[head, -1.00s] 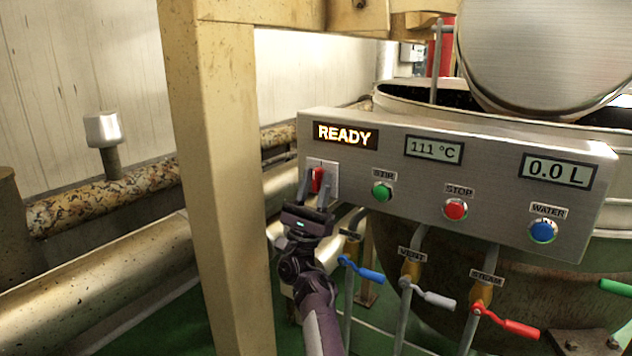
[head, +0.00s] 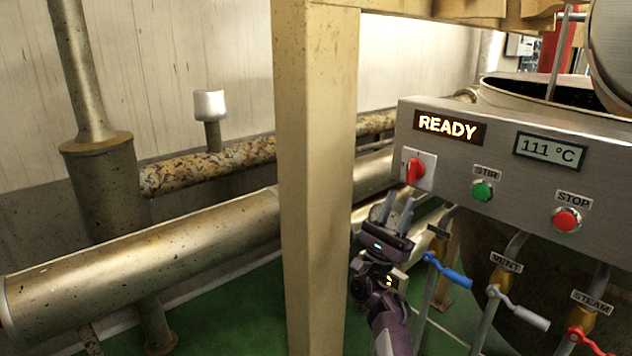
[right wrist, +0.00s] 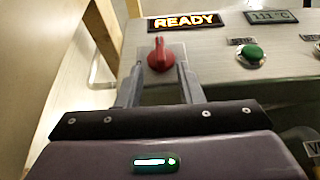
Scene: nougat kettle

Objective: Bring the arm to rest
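My right gripper (head: 394,205) is in the lower middle of the head view, just below and left of the red rotary knob (head: 414,171) on the control panel (head: 560,130). Its two fingers stand apart with nothing between them. In the right wrist view the fingers (right wrist: 160,82) point at the knob (right wrist: 160,54), which sits beyond their tips, with its pointer upward. The display (head: 449,127) reads READY. My left gripper is not in view.
A yellowish steel post (head: 318,180) stands just left of my right gripper. Blue (head: 447,271), grey (head: 520,308) and red (head: 590,342) valve handles stick out below the panel. Thick pipes (head: 150,258) run along the wall at left.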

